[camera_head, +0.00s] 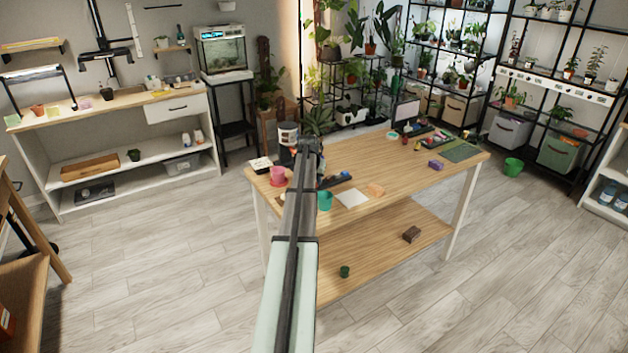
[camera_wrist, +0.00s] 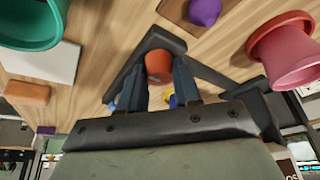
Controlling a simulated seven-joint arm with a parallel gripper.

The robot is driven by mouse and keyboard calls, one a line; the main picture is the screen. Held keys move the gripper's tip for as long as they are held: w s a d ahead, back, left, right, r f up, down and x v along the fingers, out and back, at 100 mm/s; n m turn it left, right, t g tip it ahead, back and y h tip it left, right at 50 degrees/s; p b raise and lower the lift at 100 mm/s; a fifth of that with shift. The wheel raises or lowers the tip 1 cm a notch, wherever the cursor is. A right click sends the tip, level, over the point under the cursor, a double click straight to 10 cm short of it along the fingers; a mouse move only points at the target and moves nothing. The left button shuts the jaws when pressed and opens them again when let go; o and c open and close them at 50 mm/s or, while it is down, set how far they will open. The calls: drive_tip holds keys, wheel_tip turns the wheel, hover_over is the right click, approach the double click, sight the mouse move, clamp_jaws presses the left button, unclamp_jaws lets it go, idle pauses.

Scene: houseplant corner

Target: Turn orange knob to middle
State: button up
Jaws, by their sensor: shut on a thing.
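The orange knob (camera_wrist: 159,67) sits on a dark control panel (camera_wrist: 148,44) in the wrist view. My gripper (camera_wrist: 160,74) has its two blue-grey fingers on either side of the knob, shut on it. The knob's pointer is not visible, so I cannot tell its setting. Small blue and yellow parts show beside and between the fingers, partly hidden. In the head view, part of a dark panel (camera_head: 336,181) shows on the wooden table to the right of my arm; my arm hides the fingers and the orange knob there.
A pink pot (camera_head: 278,175) stands left of my arm and a teal pot (camera_head: 325,201) stands close on its right. A white card (camera_head: 352,198) and an orange block (camera_head: 376,190) lie on the table (camera_head: 400,183). A purple thing (camera_wrist: 205,11) is near the panel.

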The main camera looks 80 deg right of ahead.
idle(0.3)
drive_tip(key=o, duration=1)
drive_tip(key=shift+o, duration=0.2)
drive_tip(key=v, duration=1.3)
drive_tip(key=shift+a+r, duration=0.2)
drive_tip(key=shift+r, duration=0.1)
